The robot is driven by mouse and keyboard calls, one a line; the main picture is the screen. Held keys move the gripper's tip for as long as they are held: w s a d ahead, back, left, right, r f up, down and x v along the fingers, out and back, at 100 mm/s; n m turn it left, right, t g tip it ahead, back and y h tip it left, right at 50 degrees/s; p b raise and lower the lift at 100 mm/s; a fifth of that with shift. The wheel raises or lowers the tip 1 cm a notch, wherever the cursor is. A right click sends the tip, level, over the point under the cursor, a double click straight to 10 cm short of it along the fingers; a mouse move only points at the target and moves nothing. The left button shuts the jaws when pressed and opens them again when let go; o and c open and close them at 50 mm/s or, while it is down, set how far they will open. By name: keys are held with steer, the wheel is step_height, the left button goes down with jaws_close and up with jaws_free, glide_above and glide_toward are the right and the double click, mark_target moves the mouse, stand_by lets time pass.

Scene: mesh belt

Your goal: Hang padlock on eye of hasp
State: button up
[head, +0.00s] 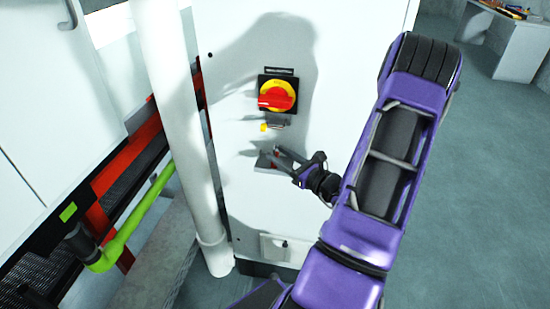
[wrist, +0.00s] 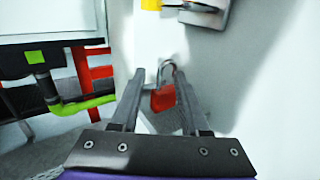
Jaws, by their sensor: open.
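The padlock has a red body (wrist: 163,98) and a grey shackle pointing up; it shows between my fingers in the wrist view. In the head view only small red bits show by the fingertips, so the padlock is mostly hidden there. My gripper (head: 277,157) is open, its fingers reaching toward the cabinet front on both sides of the padlock; contact cannot be told. The hasp (head: 277,120) is a small grey fitting with a yellow piece (head: 265,127), below the red and yellow rotary switch (head: 277,95). In the wrist view the hasp (wrist: 203,14) is at the top, above the padlock.
A grey ledge (head: 268,169) sits on the white cabinet (head: 235,60) at the fingertips. A white vertical pipe (head: 185,130) stands left of it. Farther left are a red frame (head: 125,170) and a green bar (head: 140,215). Open floor lies to the right.

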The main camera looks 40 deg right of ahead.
jaws_close()
stand_by(1.4)
